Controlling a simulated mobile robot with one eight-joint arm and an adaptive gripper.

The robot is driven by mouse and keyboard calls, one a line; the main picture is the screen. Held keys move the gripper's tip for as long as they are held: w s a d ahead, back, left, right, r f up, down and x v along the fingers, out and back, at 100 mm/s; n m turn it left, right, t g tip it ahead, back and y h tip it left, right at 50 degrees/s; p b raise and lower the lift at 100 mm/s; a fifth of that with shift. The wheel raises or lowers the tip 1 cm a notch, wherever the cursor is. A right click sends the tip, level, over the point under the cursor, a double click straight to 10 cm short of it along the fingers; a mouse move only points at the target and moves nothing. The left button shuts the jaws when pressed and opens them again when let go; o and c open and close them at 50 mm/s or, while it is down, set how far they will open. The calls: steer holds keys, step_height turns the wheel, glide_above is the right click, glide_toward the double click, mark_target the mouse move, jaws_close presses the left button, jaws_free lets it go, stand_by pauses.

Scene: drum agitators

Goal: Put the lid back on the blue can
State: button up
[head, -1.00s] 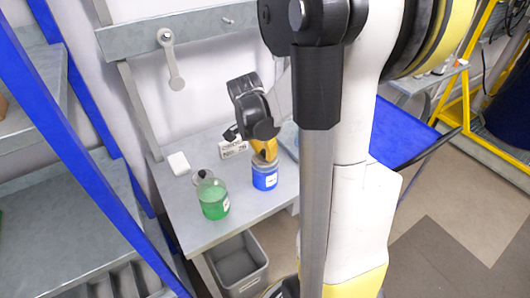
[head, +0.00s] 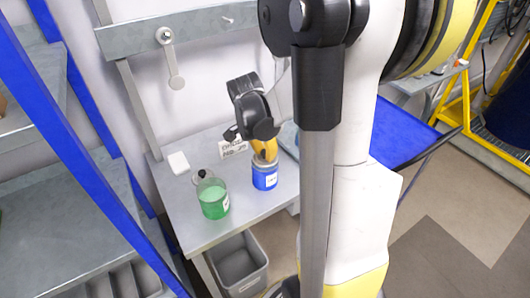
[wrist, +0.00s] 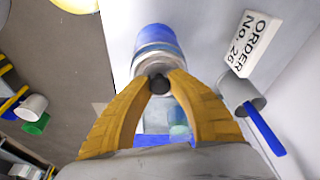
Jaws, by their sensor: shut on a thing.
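The blue can (head: 265,176) stands upright on the grey table, and its blue side also shows in the wrist view (wrist: 156,36). My gripper (head: 264,156) is directly over the can's top. In the wrist view my gripper's yellow fingers (wrist: 160,80) are shut on the dark round knob of the lid (wrist: 159,85). The lid is at the can's mouth, but the fingers and knob cover much of it. I cannot tell whether it is fully seated or slightly raised.
A grey bin (head: 240,262) is below the table's front edge. The table's front left is clear.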

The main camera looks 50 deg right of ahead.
stand_by(0.4)
steer(key=o, duration=1.5)
steer(key=shift+r+p, duration=2.6)
steer(key=shift+r, duration=0.9)
jaws_close()
